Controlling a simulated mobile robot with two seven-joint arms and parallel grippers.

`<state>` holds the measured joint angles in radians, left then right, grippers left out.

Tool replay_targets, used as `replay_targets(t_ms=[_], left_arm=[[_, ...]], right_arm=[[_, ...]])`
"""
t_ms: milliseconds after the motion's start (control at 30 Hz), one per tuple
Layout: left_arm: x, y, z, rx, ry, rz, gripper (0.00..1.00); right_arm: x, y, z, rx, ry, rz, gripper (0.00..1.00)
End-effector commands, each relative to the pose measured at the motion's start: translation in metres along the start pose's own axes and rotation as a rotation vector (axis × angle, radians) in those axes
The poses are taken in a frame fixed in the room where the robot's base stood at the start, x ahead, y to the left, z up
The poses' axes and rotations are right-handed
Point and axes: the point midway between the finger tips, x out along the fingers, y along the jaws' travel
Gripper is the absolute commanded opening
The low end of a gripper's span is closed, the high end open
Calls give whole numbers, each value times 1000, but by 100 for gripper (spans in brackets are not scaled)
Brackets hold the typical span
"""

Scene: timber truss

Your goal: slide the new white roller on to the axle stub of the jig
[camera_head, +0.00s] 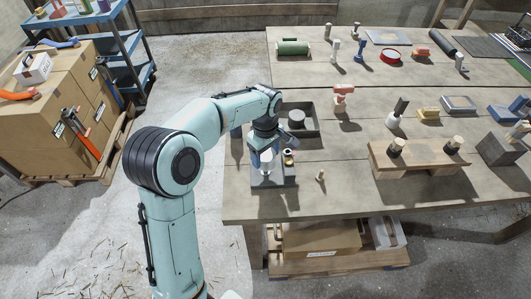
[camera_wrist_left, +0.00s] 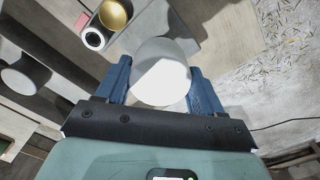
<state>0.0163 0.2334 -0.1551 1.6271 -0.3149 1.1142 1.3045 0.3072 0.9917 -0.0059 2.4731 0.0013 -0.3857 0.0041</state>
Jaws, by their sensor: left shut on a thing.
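My left gripper (camera_head: 266,150) points down over the near left corner of the table, its blue fingers shut on the white roller (camera_head: 267,161). In the left wrist view the roller (camera_wrist_left: 160,72) sits between the two fingers, its round pale end towards the camera. The grey jig (camera_head: 275,181) stands below and around it on the table; it also shows in the left wrist view (camera_wrist_left: 205,18). A brass-coloured ring (camera_wrist_left: 115,13) and a dark piece with a white end (camera_wrist_left: 93,39) are beside the roller. The axle stub is hidden; I cannot tell whether the roller touches it. My right gripper is not in view.
A dark open tray (camera_head: 316,129) holding a grey cylinder (camera_head: 297,118) is just behind the jig. A small peg (camera_head: 320,175) stands to the right. A wooden stand (camera_head: 418,160) is further right. The table's front edge is close to the jig.

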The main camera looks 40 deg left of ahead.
Motion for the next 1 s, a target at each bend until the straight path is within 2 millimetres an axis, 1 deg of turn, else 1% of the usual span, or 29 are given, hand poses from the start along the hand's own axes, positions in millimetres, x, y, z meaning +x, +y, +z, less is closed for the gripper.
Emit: replay_targets(t_ms=[1000], left_arm=[[41, 0, 0, -1, 0, 0, 0]], right_arm=[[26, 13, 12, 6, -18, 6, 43]])
